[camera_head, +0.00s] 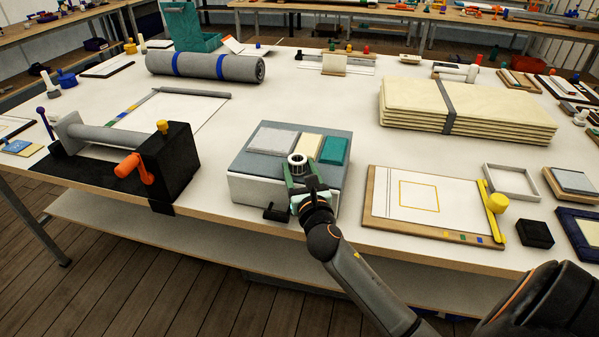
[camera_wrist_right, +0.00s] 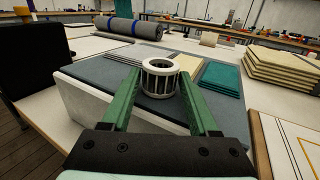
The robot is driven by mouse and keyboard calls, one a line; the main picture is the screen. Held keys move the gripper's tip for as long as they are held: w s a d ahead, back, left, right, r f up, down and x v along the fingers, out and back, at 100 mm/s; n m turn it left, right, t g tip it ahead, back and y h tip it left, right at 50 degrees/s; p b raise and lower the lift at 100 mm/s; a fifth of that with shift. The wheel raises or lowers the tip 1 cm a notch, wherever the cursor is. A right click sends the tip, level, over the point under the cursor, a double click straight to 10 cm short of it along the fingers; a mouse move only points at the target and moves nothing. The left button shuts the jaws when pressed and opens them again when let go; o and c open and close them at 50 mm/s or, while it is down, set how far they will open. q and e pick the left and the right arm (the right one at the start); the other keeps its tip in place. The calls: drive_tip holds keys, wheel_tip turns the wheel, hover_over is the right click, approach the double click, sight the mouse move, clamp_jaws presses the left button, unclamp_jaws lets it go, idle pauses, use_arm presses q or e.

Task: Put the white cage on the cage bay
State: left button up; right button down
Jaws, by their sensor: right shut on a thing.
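The white cage (camera_head: 298,159) is a small round ring with upright bars and an open middle. In the right wrist view the cage (camera_wrist_right: 159,77) sits between the tips of the green fingers. My right gripper (camera_head: 299,176) is shut on it, over the front part of a grey-topped white box (camera_head: 262,192). I cannot tell whether the cage touches the box top. The box top carries a light grey panel (camera_head: 273,140), a cream panel (camera_head: 309,147) and a teal panel (camera_head: 335,150) behind the cage. No cage bay is clearly marked out. My left gripper is not in view.
A black clamp block with an orange handle (camera_head: 127,170) stands left of the box. A board with a yellow-handled tool (camera_head: 497,199) lies to the right. A cream stack (camera_head: 466,112) and a grey roll (camera_head: 205,67) lie behind. Bare white table surrounds the box.

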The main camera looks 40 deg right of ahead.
drive_tip(key=shift+f, duration=0.2)
drive_tip(key=shift+c, duration=0.7)
unclamp_jaws()
drive_tip(key=shift+r, duration=0.1)
